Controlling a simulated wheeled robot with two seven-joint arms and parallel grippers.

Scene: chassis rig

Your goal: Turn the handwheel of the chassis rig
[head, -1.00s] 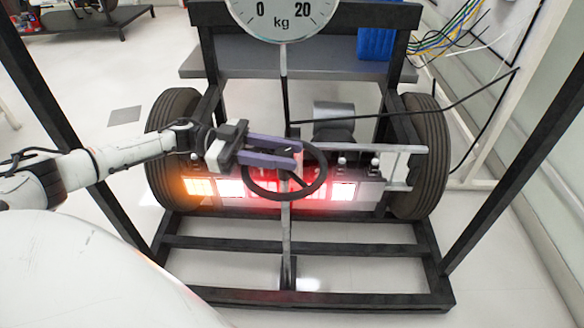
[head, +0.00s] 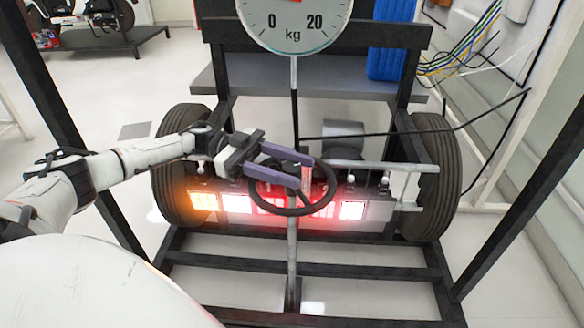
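The black handwheel (head: 292,211) stands in front of the chassis rig (head: 318,258), on an upright grey post. My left gripper (head: 306,171) comes in from the left at the wheel's upper part. Its two purple fingers are spread apart and reach over the wheel. I see nothing held between them, and I cannot tell whether a finger touches the rim. My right gripper is not in view.
Lit orange, white and red lamps (head: 205,201) sit behind the wheel. Tyres flank them on the left (head: 176,165) and right (head: 435,175). A round kg dial (head: 293,22) stands above. Black frame posts rise on both sides, with open floor at left.

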